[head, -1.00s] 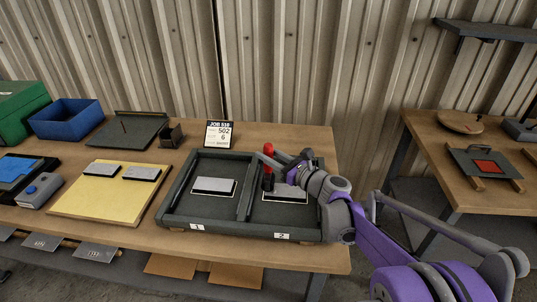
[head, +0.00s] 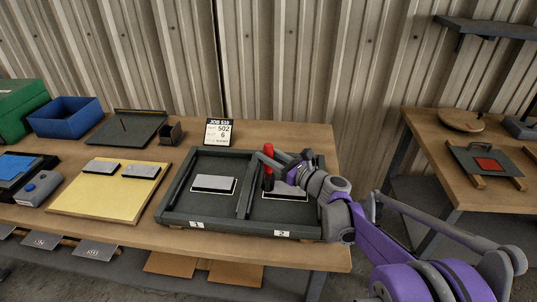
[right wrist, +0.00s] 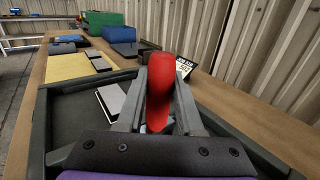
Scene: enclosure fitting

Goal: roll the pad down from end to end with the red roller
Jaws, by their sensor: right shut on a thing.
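My right gripper (head: 272,162) is shut on the red roller (head: 269,152) and holds it upright over the right compartment of the dark tray (head: 281,234), the one labelled 2. The red handle (right wrist: 160,92) stands between the fingers in the right wrist view. A pale-edged plate (head: 288,198) lies in compartment 2, mostly hidden by the roller and my gripper. I cannot tell whether the roller touches it. Compartment 1 holds a grey pad (head: 213,184) on a white-edged plate. My left gripper is not in view.
A yellow board (head: 95,200) with two grey pads (head: 142,172) lies left of the tray. A job card (head: 219,132) and a small dark box (head: 172,134) stand behind it. A blue bin (head: 66,119) is at the back left. The tray's raised walls and divider surround the roller.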

